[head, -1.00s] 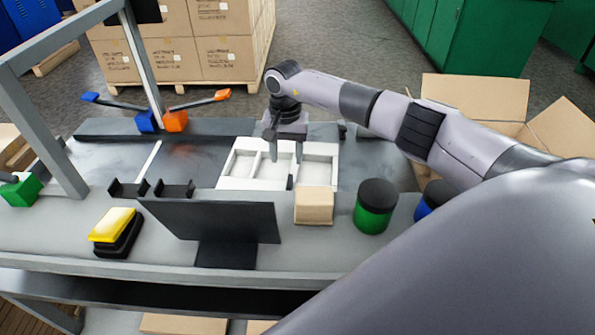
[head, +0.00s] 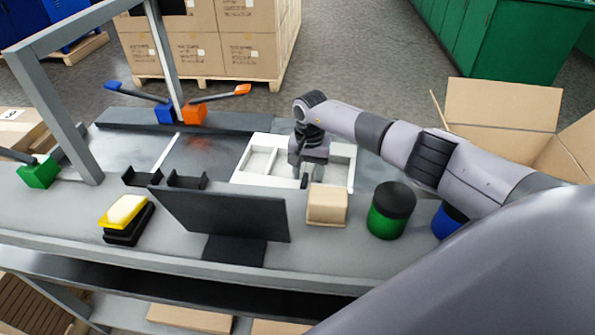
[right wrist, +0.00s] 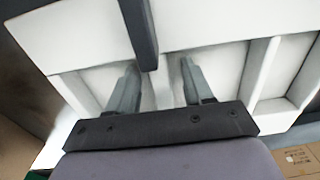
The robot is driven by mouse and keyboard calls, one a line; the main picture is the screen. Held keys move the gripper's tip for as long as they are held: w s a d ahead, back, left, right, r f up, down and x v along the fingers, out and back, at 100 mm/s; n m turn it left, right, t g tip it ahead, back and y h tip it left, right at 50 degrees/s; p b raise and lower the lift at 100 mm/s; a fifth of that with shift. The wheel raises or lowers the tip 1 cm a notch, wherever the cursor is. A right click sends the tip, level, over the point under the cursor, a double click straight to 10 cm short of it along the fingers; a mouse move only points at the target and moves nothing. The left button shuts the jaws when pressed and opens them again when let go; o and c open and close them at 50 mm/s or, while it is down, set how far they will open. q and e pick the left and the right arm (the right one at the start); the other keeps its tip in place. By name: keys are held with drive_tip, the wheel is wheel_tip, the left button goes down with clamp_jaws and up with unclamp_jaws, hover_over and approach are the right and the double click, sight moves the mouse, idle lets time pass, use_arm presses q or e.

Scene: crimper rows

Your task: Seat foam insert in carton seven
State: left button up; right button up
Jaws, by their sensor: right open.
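A white compartmented tray-like piece (head: 240,178), which looks like the foam insert, lies on the workbench. It also fills much of the right wrist view (right wrist: 215,25). My right gripper (head: 303,170) is over its right half. In the right wrist view my right gripper (right wrist: 159,72) has its two fingers apart, with nothing clearly held between them. A dark bar (right wrist: 139,30) crosses the white piece just beyond the fingers. Whether the fingers touch the piece is unclear. An open cardboard carton (head: 500,103) stands at the right behind my arm; no number is readable. My left gripper is out of view.
A tan block (head: 327,205), a green jar with black lid (head: 391,212) and a partly hidden blue one (head: 446,222) stand along the near side. A dark panel (head: 225,216) stands left of them, beside a yellow-topped item (head: 124,212). A grey frame (head: 50,120) rises at left.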

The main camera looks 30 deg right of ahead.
clamp_jaws()
drive_tip(key=shift+r, duration=0.1)
